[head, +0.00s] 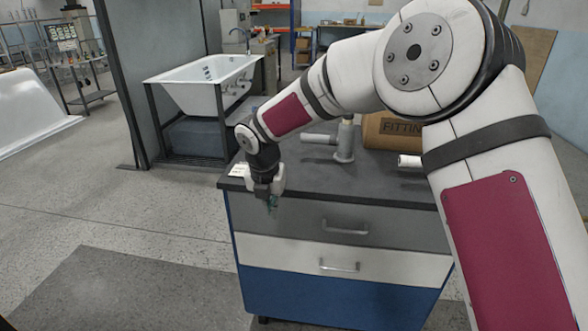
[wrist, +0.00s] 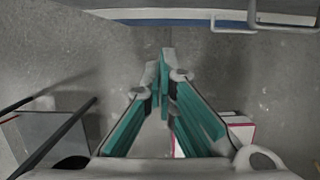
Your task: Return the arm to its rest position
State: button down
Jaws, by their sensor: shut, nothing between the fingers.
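My arm reaches across the right of the head view, bent at the elbow, and its end hangs down. My gripper (head: 272,204) points downward at the front left edge of the grey-topped drawer cabinet (head: 395,194). In the wrist view my gripper (wrist: 167,62) shows its teal finger pads meeting at the tips, with nothing between them. The grey floor (wrist: 230,70) is below the fingers, and the cabinet's blue and white front edge runs along the top of that view.
On the cabinet top are an upright white fitting (head: 345,142), a lying white cylinder (head: 319,139), another (head: 409,161) and a cardboard box (head: 392,128), partly behind my arm. A white bathtub (head: 207,82) sits on a dark stand behind. Floor on the left is clear.

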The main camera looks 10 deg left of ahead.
jog(key=s+d+r+m+h+p, duration=0.1)
jog(key=s+d+r+m+p, duration=0.1)
jog(key=s+d+r+m, duration=0.5)
jog(key=s+d+r+m+p, duration=0.2)
jog(key=s+d+r+m, duration=0.25)
jog(key=d+r, duration=0.4)
jog(key=s+d+r+m+h+p, duration=0.1)
jog(key=s+d+r+m+p, duration=0.2)
jog(key=s+d+r+m, duration=0.35)
jog(key=s+d+r+m+y+p, duration=0.1)
jog(key=s+d+r+m+p, duration=0.1)
jog(key=s+d+m, duration=0.3)
jog(key=s+d+r+m+t+y+p, duration=0.1)
jog(key=s+d+r+m+p, duration=0.2)
jog(key=s+m, duration=0.9)
jog(key=s+d+r, duration=0.2)
jog(key=s, duration=0.2)
jog(key=shift+s+d+r+m, duration=0.25)
jog(key=shift+s+d+m, duration=0.05)
